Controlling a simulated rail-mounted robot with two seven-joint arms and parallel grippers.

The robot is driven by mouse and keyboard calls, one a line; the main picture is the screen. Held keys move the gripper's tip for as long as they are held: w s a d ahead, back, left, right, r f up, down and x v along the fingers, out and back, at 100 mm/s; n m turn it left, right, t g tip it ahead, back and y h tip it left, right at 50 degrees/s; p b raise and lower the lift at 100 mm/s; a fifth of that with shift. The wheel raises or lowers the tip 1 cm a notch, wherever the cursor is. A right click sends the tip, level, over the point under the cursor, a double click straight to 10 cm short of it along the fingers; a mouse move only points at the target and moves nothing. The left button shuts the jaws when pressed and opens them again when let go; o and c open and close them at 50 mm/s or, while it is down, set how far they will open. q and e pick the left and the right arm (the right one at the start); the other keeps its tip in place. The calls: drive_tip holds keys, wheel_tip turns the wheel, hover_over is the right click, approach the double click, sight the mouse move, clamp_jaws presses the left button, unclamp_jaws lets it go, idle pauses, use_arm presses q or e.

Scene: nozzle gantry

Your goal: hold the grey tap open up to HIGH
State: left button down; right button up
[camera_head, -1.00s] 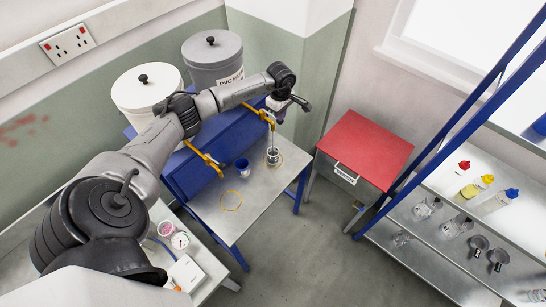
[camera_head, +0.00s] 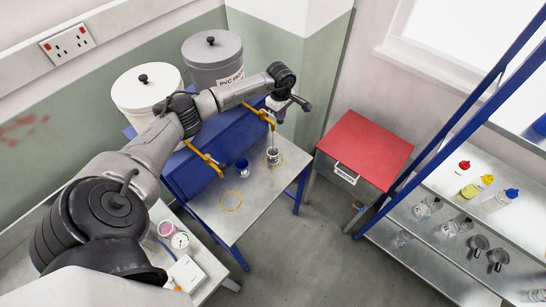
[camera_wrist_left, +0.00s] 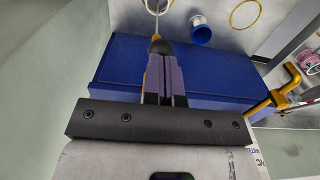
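The grey tank (camera_head: 212,60), labelled PVC, stands at the back. Its yellow tap (camera_head: 262,113) sticks out over the table, and it shows partly in the left wrist view (camera_wrist_left: 157,38). My left gripper (camera_head: 287,103) is at this tap. In the left wrist view its purple fingers (camera_wrist_left: 165,68) are close together on the tap's dark lever end, which they partly hide. A thin pale stream (camera_head: 271,138) runs from the tap into a cup (camera_head: 272,156) below. No HIGH mark is readable. My right gripper is out of view.
A white tank (camera_head: 146,92) with another yellow tap (camera_head: 206,160) stands to the left. A blue cup (camera_head: 242,166) and a yellow ring (camera_head: 230,200) are on the table. A red-topped cabinet (camera_head: 365,148) and a shelf (camera_head: 450,225) with bottles stand to the right.

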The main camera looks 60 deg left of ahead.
use_arm(q)
drive_tip(key=shift+r+p, duration=1.25)
drive_tip(key=shift+r, duration=1.1)
drive_tip(key=shift+r, duration=0.1)
drive_tip(key=shift+r+p, duration=0.4)
drive_tip(key=shift+r, duration=0.1)
wheel_tip(320, 180, up, 4)
drive_tip(key=shift+f+p, duration=0.15)
drive_tip(key=shift+p, duration=0.8)
